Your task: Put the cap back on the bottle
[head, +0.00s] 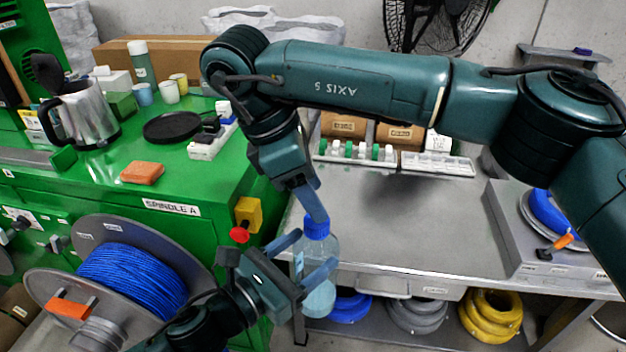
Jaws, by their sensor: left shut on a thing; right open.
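A clear bottle (328,246) with pale blue contents is held upright in front of the grey table's left end. My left gripper (303,258) is shut on the bottle's body, one finger on each side. A blue cap (316,228) sits at the bottle's top. Whether it is screwed down or only resting there cannot be told. My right gripper (314,204) is open just above the cap, with a finger reaching down close to it. Its other finger is mostly hidden.
A green cabinet (200,235) with a red stop button (239,235) is left of the bottle. A cable spool (140,275) stands at lower left. The grey table (400,225) has clear room in its middle; a parts rack (350,152) stands at its back.

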